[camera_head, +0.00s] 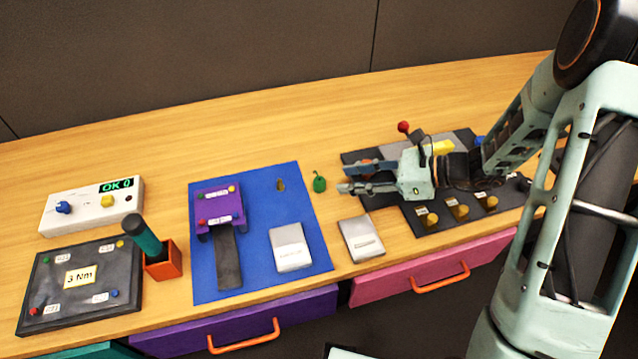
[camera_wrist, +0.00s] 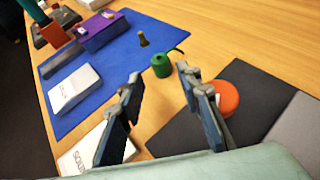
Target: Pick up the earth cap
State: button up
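A small green cap (camera_head: 319,182) with a thin stem or lead stands on the wooden table, just right of the blue mat. It also shows in the wrist view (camera_wrist: 161,66), beyond and between my fingertips. I take it for the earth cap; no label on it can be read. My gripper (camera_head: 345,177) is low over the table to the right of the cap, its fingers pointing left at it. In the wrist view my gripper (camera_wrist: 160,77) has its two fingers spread apart with nothing between them. The cap appears clear of both fingers.
The blue mat (camera_head: 260,220) carries a purple block (camera_head: 217,206), a small brass piece (camera_head: 281,186) and a grey-white box (camera_head: 291,247). Another such box (camera_head: 361,239) lies in front of my gripper. A round orange-red part (camera_wrist: 226,98) is close beside the right finger.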

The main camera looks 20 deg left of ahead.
aim_at(325, 181)
jog(key=x, duration=0.7)
jog(key=c, duration=0.6)
